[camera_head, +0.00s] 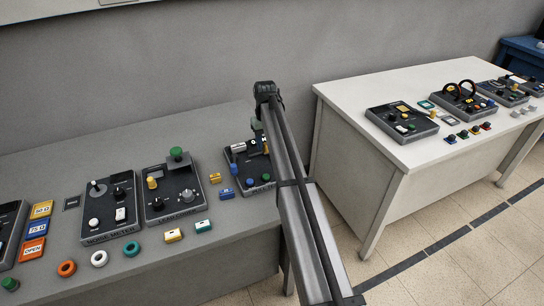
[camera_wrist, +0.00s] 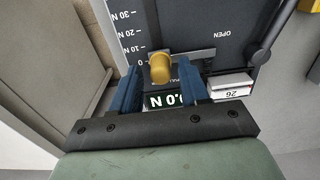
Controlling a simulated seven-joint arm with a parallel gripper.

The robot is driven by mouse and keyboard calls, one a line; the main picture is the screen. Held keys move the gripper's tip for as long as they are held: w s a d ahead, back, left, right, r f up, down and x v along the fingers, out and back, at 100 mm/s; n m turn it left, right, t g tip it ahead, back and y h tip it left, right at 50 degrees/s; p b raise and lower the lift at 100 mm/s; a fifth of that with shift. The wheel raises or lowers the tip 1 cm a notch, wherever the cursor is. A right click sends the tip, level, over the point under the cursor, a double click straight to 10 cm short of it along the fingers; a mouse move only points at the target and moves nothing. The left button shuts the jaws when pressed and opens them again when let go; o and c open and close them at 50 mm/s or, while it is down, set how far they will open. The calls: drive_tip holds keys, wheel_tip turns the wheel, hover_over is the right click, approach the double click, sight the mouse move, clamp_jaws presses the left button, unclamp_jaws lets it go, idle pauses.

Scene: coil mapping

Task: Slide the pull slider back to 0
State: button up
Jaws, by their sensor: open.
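The pull slider is a yellow knob (camera_wrist: 160,68) on a dark panel (camera_wrist: 190,15) in the wrist view. It stands about level with the 0 mark of a white scale (camera_wrist: 135,38) running to 30 N, which appears upside down. A small display (camera_wrist: 165,99) reads about 0.0 N, partly covered. My gripper (camera_wrist: 160,76) is open, with one blue finger on each side of the knob; contact cannot be told. In the head view my gripper is largely hidden at the panel (camera_head: 237,172), behind my arm.
In the head view, other control panels (camera_head: 110,207) and coloured rings stand left on the grey table (camera_head: 60,165). A white table (camera_head: 340,95) stands right.

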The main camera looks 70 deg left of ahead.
drive_tip(key=shift+r, duration=3.5)
